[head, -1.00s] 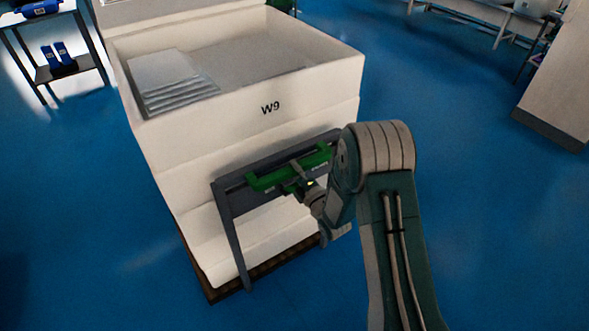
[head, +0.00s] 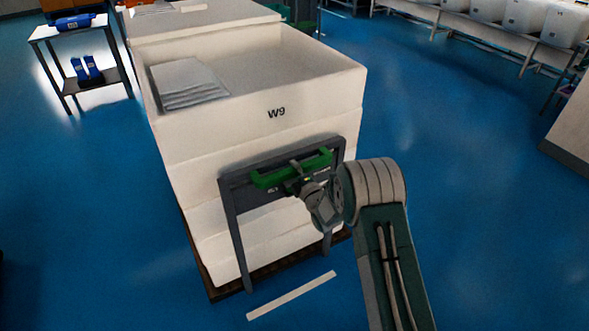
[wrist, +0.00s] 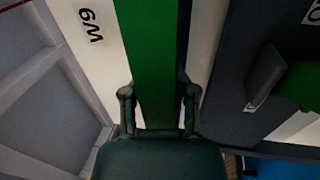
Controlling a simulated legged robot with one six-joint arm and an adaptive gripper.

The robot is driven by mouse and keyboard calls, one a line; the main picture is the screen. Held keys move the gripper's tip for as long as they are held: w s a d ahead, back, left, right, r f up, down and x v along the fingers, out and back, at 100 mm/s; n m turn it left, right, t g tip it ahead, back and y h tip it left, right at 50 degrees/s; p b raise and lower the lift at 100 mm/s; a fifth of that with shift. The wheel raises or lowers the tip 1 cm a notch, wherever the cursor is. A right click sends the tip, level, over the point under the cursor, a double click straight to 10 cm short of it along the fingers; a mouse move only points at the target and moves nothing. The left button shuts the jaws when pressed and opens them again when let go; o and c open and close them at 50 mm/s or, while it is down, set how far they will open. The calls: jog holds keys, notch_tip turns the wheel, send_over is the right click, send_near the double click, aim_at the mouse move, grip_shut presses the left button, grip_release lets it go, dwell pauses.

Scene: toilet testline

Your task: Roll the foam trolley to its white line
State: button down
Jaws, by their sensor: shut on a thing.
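The foam trolley (head: 262,122) is a tall white block stack marked W9 on a dark base. A grey frame (head: 228,200) with a green handle bar (head: 272,178) stands on its near side. My gripper (head: 303,186) is at the handle; its fingers sit on both sides of the green bar in the wrist view (wrist: 158,100), shut on it. A white line (head: 291,296) lies on the blue floor just in front of the trolley's near edge, apart from it. The trolley hides the floor behind it.
Another white block (head: 205,18) stands close behind the trolley. A small table (head: 75,35) with blue items is at the back left. White containers (head: 522,17) line a bench at the back right, and a pale cabinet (head: 570,125) stands at right. Blue floor is open on both sides.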

jog(key=shift+s+f, duration=0.35)
jog(key=shift+f, duration=0.2)
jog(key=shift+c, duration=2)
grip_release()
jog(key=shift+w+a+r, duration=0.1)
jog(key=shift+a, duration=0.1)
jog(key=shift+s+d, duration=0.3)
jog(key=shift+d, duration=0.1)
jog(key=v, duration=1.1)
jog(key=shift+s+a, duration=0.1)
jog(key=shift+a, duration=0.05)
